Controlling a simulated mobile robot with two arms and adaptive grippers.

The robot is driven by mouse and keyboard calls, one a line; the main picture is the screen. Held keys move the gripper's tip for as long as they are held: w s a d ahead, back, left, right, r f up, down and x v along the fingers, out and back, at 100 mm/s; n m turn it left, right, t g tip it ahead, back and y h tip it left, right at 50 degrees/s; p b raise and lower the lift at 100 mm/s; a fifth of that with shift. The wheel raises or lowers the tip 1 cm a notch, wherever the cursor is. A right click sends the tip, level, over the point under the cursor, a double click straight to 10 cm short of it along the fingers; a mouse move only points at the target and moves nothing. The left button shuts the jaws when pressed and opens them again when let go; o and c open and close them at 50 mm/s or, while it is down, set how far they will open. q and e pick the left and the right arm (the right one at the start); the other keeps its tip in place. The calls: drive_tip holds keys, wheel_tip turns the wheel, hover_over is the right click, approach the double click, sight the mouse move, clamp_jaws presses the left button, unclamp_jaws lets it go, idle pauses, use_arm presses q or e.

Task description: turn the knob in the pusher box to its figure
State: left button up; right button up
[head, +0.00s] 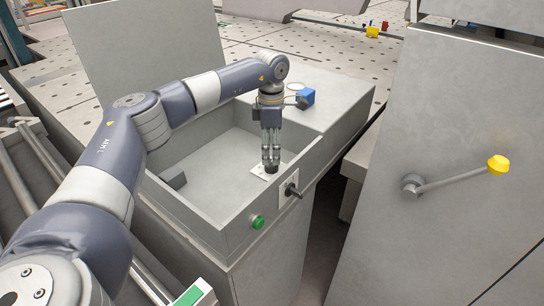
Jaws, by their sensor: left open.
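The open grey pusher box (205,222) stands in the middle of the head view, its lid (148,50) raised at the back left. A small white plate (258,176) lies on the floor inside it, by the front right wall. My left gripper (271,166) points straight down over this plate, its fingers open. A dark shape at the fingertips may be the knob or the finger pads; I cannot tell which. The gripper hides most of the plate, and no figure is readable. My right gripper is not in view.
A black handle (293,190) on a pale plate and a green button (257,222) sit on the box's outer front wall. A dark block (173,178) is inside at left. A blue block (306,97) shows beside my wrist. A yellow-knobbed lever (498,165) juts from the right cabinet.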

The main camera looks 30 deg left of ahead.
sight(271, 163)
use_arm(q)
drive_tip(key=f, duration=0.3)
drive_tip(key=shift+w+p, duration=0.2)
drive_tip(key=shift+p, duration=0.1)
drive_tip(key=shift+s+f, duration=0.15)
drive_tip(key=shift+f, duration=0.5)
drive_tip(key=shift+c, duration=0.9)
drive_tip(key=c, duration=0.9)
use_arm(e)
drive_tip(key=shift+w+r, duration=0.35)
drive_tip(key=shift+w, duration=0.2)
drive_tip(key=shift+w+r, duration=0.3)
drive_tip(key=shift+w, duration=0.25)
